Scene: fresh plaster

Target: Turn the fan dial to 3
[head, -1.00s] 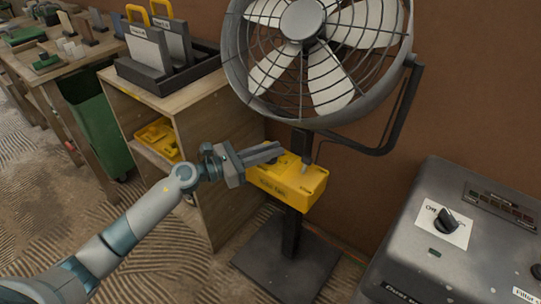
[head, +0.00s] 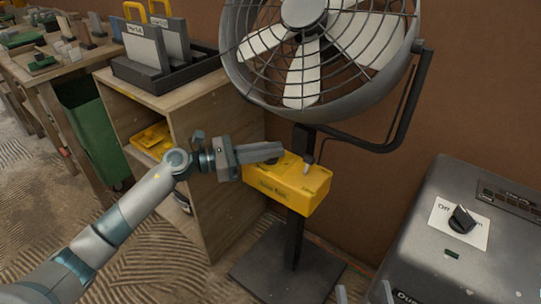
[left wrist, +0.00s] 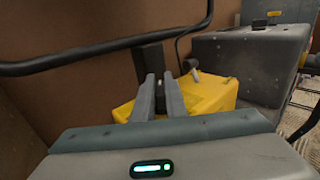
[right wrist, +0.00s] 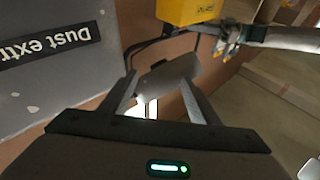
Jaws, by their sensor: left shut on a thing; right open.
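The fan (head: 303,88) stands on a dark post, with a yellow control box (head: 300,192) below its guard. My left gripper (head: 277,153) reaches in from the left and is shut at the left part of the box top. The fan dial (head: 283,158) is mostly hidden by its fingers; its setting cannot be read. In the left wrist view, the fingers (left wrist: 161,98) close around a dark part above the yellow box (left wrist: 212,94). My right gripper (head: 364,293) is open and empty at the bottom edge of the head view; its spread fingers also show in the right wrist view (right wrist: 160,100).
A grey knob or switch (head: 308,163) stands on the box, right of my left fingers. A grey dust extractor (head: 420,235) with its own black dial (head: 462,219) stands at the right. A wooden shelf (head: 222,130) stands close behind my left arm.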

